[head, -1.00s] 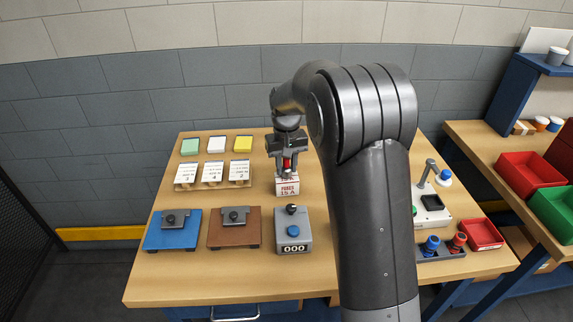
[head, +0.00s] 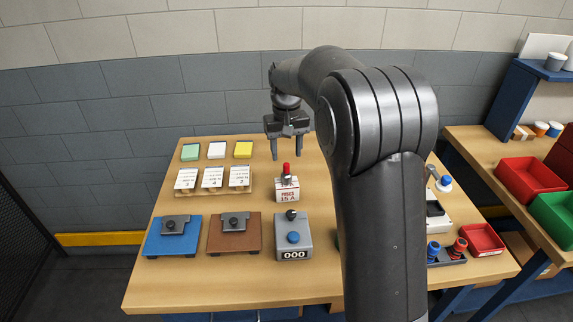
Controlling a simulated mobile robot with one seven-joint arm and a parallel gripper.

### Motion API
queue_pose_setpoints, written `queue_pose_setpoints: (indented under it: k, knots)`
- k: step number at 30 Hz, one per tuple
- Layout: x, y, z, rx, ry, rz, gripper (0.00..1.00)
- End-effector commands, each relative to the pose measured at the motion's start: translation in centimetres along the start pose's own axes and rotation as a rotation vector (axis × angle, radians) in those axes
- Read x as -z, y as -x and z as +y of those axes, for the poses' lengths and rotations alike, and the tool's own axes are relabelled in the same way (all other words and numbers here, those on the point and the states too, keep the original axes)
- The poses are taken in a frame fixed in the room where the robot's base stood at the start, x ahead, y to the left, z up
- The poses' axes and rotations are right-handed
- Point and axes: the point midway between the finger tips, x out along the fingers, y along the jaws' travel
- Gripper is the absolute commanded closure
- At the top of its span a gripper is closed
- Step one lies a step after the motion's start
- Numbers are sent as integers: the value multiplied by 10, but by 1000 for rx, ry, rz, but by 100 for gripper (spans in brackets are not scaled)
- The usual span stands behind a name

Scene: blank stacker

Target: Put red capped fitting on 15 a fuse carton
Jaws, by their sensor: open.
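The red capped fitting (head: 286,169) stands upright on top of the fuse carton (head: 287,190), a small white box with red "FUSES 15 A" lettering. The carton sits on the wooden table behind the grey counter device. My gripper (head: 288,158) is open and empty, above and slightly behind the fitting, apart from it. Its two dark fingers point down.
Left of the carton is a stand with several numbered cards (head: 212,179). Green, white and yellow pads (head: 217,150) lie behind it. A blue plate (head: 173,235), a brown plate (head: 234,232) and a grey counter (head: 293,237) line the front. Red bins (head: 480,240) stand right. My arm hides the table's middle right.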

Motion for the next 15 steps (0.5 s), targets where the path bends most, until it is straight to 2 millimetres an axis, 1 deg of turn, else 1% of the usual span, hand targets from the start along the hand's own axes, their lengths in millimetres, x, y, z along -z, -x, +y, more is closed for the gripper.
queue_pose_setpoints:
  k: [1,3,6,9,13,15]
  knots:
    - [0,11,0,0,0,4,49]
    - [0,23,0,0,0,3,49]
    - [0,35,0,0,0,2,49]
    - [0,43,0,0,0,0,49]
    - [-1,47,0,0,-1,1,49]
    - [-5,50,2,0,-4,8,49]
